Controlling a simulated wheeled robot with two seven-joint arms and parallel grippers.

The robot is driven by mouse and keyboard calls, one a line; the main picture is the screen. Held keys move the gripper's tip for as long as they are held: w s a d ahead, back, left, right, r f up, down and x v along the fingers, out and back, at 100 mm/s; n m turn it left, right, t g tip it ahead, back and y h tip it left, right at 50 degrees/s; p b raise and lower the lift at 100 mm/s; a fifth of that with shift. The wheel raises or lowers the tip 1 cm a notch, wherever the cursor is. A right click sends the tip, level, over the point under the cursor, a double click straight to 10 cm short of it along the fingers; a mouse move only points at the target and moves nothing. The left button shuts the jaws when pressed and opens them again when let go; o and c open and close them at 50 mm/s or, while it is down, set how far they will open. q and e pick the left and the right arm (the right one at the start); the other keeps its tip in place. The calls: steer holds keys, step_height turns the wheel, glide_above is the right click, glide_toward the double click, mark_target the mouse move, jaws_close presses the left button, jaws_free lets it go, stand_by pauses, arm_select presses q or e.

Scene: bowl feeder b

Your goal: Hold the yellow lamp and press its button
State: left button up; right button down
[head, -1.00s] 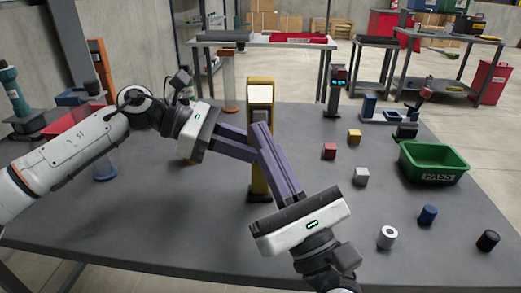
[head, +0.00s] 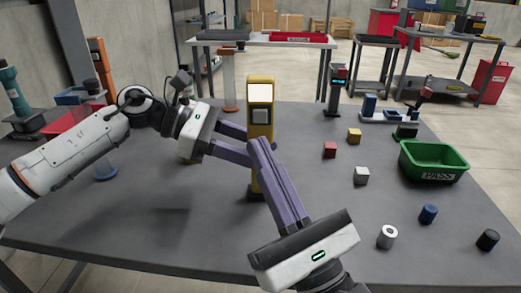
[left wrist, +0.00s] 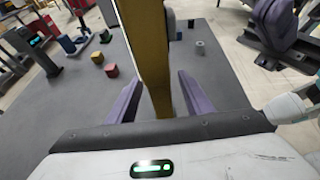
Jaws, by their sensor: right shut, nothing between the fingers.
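The yellow lamp (head: 261,100) is an upright post with a white panel at its top and a grey square button (head: 260,116) below it. My left gripper (head: 247,145) comes in from the left. Its fingers are spread apart, one on each side of the post. In the left wrist view the post (left wrist: 150,50) stands between the open fingers, with gaps beside it. My right gripper (head: 259,145) is shut and empty. Its fingertips are in front of the post, below the button, and hide part of the post and of the left fingertips.
A green bin (head: 433,163) stands at the right. Red (head: 330,150), yellow (head: 354,136) and white (head: 361,175) blocks lie between it and the lamp. A white ring (head: 387,236), a blue cylinder (head: 428,214) and a black one (head: 488,240) are near the right edge. The grey table (head: 150,230) is clear at front left.

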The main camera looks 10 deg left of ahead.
arm_select(q)
steer(key=shift+r, duration=0.1)
steer(key=a+f+v, duration=0.1)
steer(key=f+v, duration=0.2)
steer(key=v, duration=1.6)
steer(key=shift+a, duration=0.25)
steer(key=shift+r, duration=0.1)
